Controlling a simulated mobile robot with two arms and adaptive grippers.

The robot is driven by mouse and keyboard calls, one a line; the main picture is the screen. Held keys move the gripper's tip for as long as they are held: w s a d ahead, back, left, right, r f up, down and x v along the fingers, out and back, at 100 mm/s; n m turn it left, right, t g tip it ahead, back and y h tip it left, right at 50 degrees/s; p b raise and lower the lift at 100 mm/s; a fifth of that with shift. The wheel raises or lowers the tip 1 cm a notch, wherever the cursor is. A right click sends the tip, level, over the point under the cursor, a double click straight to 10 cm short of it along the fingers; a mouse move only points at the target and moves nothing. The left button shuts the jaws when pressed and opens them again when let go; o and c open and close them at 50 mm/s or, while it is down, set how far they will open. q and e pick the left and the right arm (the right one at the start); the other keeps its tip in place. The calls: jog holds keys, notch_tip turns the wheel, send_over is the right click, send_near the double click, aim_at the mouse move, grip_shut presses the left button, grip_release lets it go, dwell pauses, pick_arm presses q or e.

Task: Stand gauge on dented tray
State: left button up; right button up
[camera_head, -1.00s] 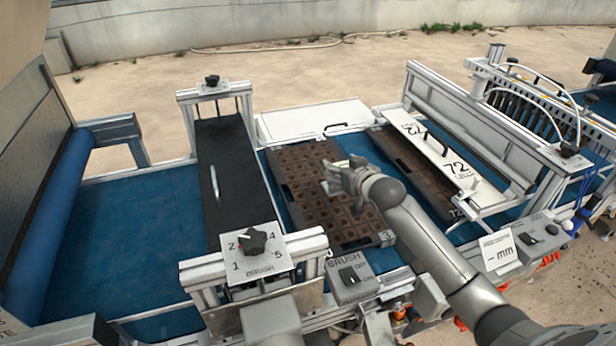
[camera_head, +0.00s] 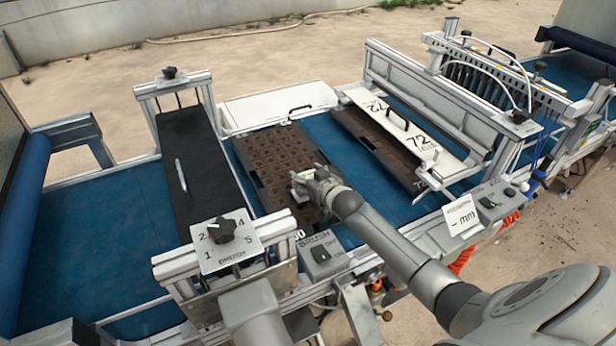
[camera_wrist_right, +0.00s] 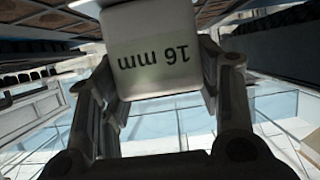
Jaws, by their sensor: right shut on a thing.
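My right gripper (camera_head: 312,184) is shut on a pale block gauge. In the right wrist view the gauge (camera_wrist_right: 150,52) fills the space between the fingers, and its "16 mm" label reads upside down. In the head view my right gripper is above the near right part of a brown celled tray (camera_head: 275,157) on the blue belt. My arm hides part of this tray's near end. A second brown tray (camera_head: 358,134) lies farther right, partly under a white "72" plate. I cannot make out a dent in either tray. My left gripper is not in view.
The black brush cover (camera_head: 195,165) and the brush dial plate (camera_head: 219,240) stand left of the first tray. A brush switch box (camera_head: 321,254) is at the near rail. The white "72" plate (camera_head: 408,128) with a handle is to the right. Bare blue belt (camera_head: 330,138) separates the trays.

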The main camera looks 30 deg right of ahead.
jog(key=o, duration=1.1)
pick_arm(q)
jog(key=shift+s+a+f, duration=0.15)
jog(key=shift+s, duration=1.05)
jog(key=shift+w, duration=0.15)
pick_arm(e)
jog(key=shift+s+r, duration=0.15)
jog(key=shift+s, duration=0.15)
pick_arm(q)
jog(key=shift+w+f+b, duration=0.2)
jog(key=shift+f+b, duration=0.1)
jog(key=shift+b, duration=0.1)
pick_arm(e)
jog(key=shift+v, duration=5.7)
